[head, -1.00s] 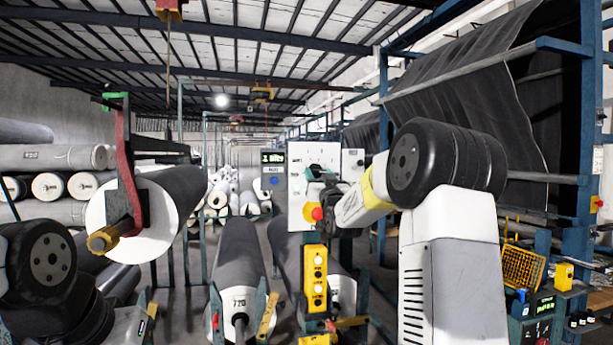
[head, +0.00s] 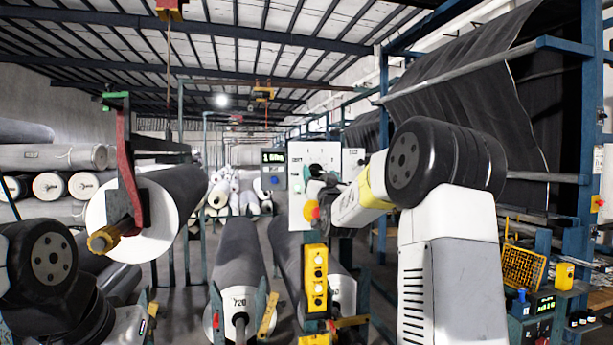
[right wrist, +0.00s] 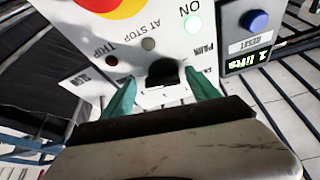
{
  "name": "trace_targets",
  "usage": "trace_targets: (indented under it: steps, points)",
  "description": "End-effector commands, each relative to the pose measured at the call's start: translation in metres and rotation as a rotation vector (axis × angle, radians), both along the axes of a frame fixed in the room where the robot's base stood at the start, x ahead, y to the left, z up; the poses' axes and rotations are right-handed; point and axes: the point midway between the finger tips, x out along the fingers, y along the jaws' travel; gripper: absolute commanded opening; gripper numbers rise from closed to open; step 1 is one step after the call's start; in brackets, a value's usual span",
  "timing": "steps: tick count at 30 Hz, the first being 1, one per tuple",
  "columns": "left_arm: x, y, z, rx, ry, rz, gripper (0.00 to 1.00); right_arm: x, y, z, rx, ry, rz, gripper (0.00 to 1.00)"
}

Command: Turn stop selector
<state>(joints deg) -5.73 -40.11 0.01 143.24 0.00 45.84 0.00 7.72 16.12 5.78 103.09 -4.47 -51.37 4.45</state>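The stop selector (right wrist: 163,74) is a dark knob on a white control panel (head: 297,157). In the right wrist view it sits between the two teal fingers of my right gripper (right wrist: 161,85). The fingers are spread, with a gap seen on each side of the knob; whether either touches it is hard to tell.
A red and yellow button (right wrist: 112,6), a lit green lamp (right wrist: 194,26) and a blue reset button (right wrist: 255,20) are near the selector. A yellow push-button box (head: 315,278) stands below the panel. Large grey rolls (head: 238,262) lie beneath and left.

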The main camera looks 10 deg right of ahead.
Motion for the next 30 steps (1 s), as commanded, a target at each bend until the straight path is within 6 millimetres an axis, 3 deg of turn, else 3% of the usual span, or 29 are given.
trace_targets:
  steps: [10, 21, 30]
  points:
    - [0.000, 0.000, 0.000, 0.000, 0.000, 0.000, 0.36, -0.005, 0.002, -0.002, -0.001, 0.000, 0.003, 0.69]
    - [0.000, 0.000, 0.000, 0.000, 0.000, 0.000, 0.36, -0.060, 0.004, -0.024, -0.001, -0.001, 0.003, 0.69]
    - [0.000, 0.000, 0.000, 0.000, 0.000, 0.000, 0.36, -0.073, 0.004, -0.029, -0.001, 0.000, 0.002, 0.69]
